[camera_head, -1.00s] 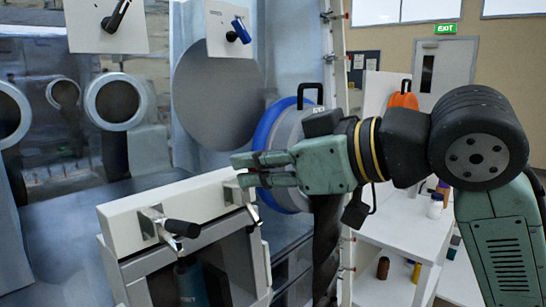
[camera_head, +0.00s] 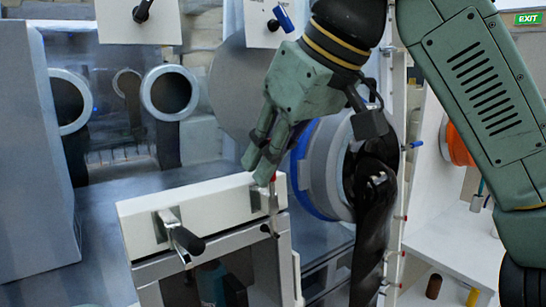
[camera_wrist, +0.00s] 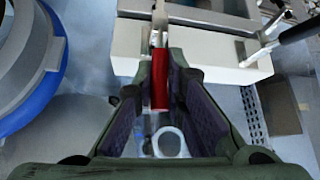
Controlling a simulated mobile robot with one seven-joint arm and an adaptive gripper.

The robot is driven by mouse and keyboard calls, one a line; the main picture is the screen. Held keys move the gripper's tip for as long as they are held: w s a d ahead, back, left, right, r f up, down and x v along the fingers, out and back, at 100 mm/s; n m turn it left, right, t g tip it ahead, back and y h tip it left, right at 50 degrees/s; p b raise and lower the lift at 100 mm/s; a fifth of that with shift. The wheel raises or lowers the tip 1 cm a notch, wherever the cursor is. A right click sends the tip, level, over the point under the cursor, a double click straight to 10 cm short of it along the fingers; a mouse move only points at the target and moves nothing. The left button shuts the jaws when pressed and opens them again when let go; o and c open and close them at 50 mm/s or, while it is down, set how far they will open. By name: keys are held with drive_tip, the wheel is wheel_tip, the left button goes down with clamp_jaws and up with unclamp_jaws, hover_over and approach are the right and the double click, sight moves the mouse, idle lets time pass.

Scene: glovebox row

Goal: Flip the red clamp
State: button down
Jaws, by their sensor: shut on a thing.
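The red clamp has a red handle (camera_wrist: 160,88) that lies between my fingers in the wrist view, on a metal shaft at the edge of the white box (camera_wrist: 133,48). In the head view only a small red bit of the clamp (camera_head: 273,178) shows beside my fingertips, at the right end of the white box top (camera_head: 215,203). My gripper (camera_head: 261,168) points down there and is shut on the red handle; the fingers (camera_wrist: 162,78) flank it closely in the wrist view. Much of the clamp is hidden by the fingers in the head view.
A black-handled clamp (camera_head: 183,240) sits on the box front, left of my gripper. A round blue-rimmed port (camera_head: 318,170) stands close on the right. A blue-handled clamp (camera_head: 283,20) is on a white panel above. Bottles stand on a shelf at lower right.

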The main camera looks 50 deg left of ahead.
idle(0.5)
drive_tip(key=c, duration=1.6)
unclamp_jaws()
drive_tip(key=shift+a, duration=0.1)
drive_tip(key=shift+c, duration=0.2)
drive_tip(key=v, duration=0.7)
drive_tip(key=shift+r, duration=0.3)
